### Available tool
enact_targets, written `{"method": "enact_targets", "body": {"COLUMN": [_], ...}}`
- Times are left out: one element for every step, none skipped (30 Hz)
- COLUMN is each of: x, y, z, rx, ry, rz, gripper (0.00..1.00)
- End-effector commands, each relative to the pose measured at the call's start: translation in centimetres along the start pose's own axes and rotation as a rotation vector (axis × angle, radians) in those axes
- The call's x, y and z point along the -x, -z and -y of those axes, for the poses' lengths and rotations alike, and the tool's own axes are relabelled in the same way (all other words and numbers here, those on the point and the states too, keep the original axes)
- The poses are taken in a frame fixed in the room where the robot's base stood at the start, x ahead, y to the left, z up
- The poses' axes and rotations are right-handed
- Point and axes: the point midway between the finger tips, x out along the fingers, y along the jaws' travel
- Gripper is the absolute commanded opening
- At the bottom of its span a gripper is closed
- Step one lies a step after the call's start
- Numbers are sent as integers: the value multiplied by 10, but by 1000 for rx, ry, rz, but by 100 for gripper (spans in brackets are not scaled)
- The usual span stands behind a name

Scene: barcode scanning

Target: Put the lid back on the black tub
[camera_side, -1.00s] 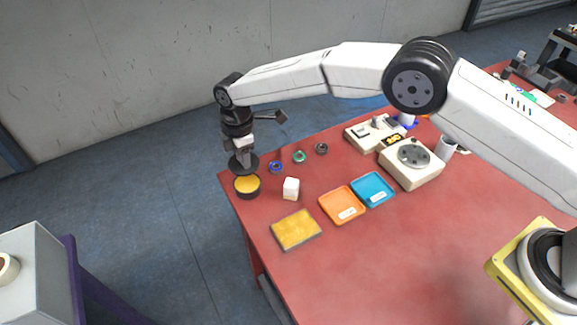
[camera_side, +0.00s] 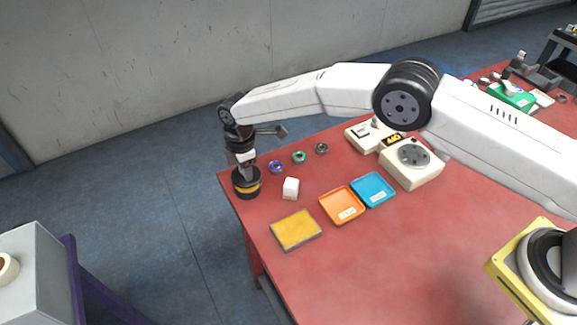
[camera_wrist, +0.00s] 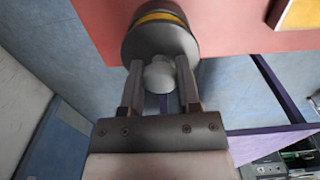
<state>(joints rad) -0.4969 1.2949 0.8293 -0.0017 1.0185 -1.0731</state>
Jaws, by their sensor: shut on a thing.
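The black tub (camera_side: 247,192) stands at the table's left corner, with a yellow band showing near its top. The dark round lid (camera_side: 245,175) is right over the tub's mouth in the side view. In the wrist view the lid (camera_wrist: 160,44) has a pale knob (camera_wrist: 159,75), and the yellow of the tub (camera_wrist: 160,16) shows just past its edge. My gripper (camera_wrist: 159,80) is shut on the lid's knob, pointing down. A yellow strip still shows between lid and tub; I cannot tell whether they touch.
A white cube (camera_side: 291,188) stands close to the right of the tub. Blue, green and dark rings (camera_side: 299,157) lie behind it. A yellow sponge-like pad (camera_side: 296,229), an orange tray (camera_side: 341,205) and a blue tray (camera_side: 372,189) lie further right. The table edge is close on the left.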

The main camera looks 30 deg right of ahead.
Motion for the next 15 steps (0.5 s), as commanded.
{"method": "enact_targets", "body": {"x": [-3, -5, -7, -9, -11, -12, -14, -14, -16, -16, -17, -17, -18, -18, -18], "y": [0, 0, 0, 0, 0, 0, 0, 0, 0, 0, 0, 0, 0, 0, 0], "z": [0, 0, 0, 0, 0, 0, 0, 0, 0, 0, 0, 0, 0, 0, 0], "rx": [0, 0, 0, 0, 0, 0, 0, 0, 0, 0, 0, 0, 0, 0, 0], "ry": [-1, -1, -1, -1, 0, -1, -1, -1, -1, -2, -2, -2, -2, -2, -2], "rz": [0, 0, 0, 0, 0, 0, 0, -1, -1, -1, -1, -1, -1, -1, -1], "gripper": [0, 0, 0, 0, 0, 0, 0, 0, 0, 0, 0, 0, 0, 0, 0]}}
